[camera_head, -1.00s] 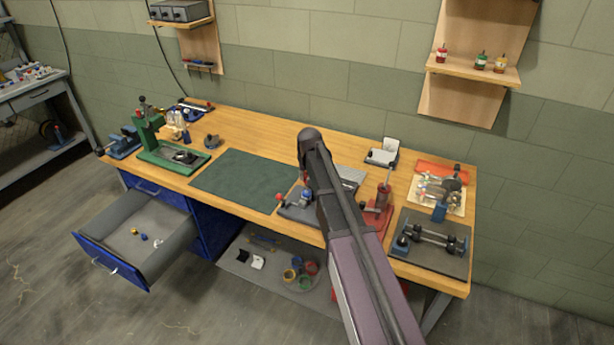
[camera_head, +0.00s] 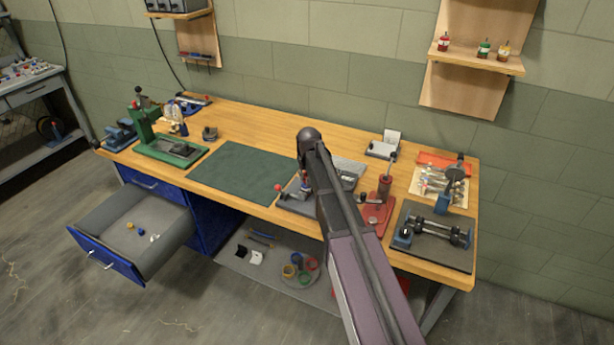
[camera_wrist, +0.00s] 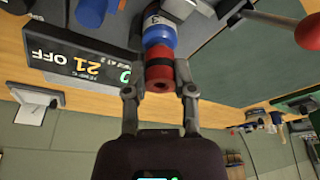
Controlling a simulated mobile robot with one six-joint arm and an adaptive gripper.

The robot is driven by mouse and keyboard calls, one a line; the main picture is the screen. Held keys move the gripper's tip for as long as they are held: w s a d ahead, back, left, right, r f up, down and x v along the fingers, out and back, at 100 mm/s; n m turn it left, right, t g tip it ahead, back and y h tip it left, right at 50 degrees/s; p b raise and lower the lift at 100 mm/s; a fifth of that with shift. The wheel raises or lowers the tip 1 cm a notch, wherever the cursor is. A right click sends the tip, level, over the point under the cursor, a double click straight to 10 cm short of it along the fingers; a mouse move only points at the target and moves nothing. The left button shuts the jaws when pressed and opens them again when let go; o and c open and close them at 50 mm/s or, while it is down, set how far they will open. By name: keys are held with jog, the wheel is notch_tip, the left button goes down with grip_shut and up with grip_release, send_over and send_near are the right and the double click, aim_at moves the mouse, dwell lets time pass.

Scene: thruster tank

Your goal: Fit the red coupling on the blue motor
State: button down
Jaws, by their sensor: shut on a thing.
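In the wrist view my gripper (camera_wrist: 160,91) is shut on the red coupling (camera_wrist: 158,72), a short red cylinder with a dark band and a hole in the near end. The blue motor (camera_wrist: 158,33), with a pale label, lies in line just beyond the coupling. The coupling's far end appears to meet the motor's near end; I cannot tell whether it is seated on the shaft. In the head view my arm covers the gripper and the coupling.
A dark display (camera_wrist: 82,66) reading "21 OFF" stands left of the coupling in the wrist view. A lever with a red knob (camera_wrist: 308,33) reaches in at right. On the bench are a green mat (camera_head: 240,172), a green press (camera_head: 170,150) and a red stand (camera_head: 376,212). A drawer (camera_head: 105,253) hangs open.

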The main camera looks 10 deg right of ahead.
dwell(0.3)
jog(key=shift+c, duration=1.8)
grip_release()
jog(key=s+g, duration=0.3)
jog(key=s, duration=2.6)
jog(key=shift+d+f, duration=0.2)
jog(key=shift+f, duration=0.2)
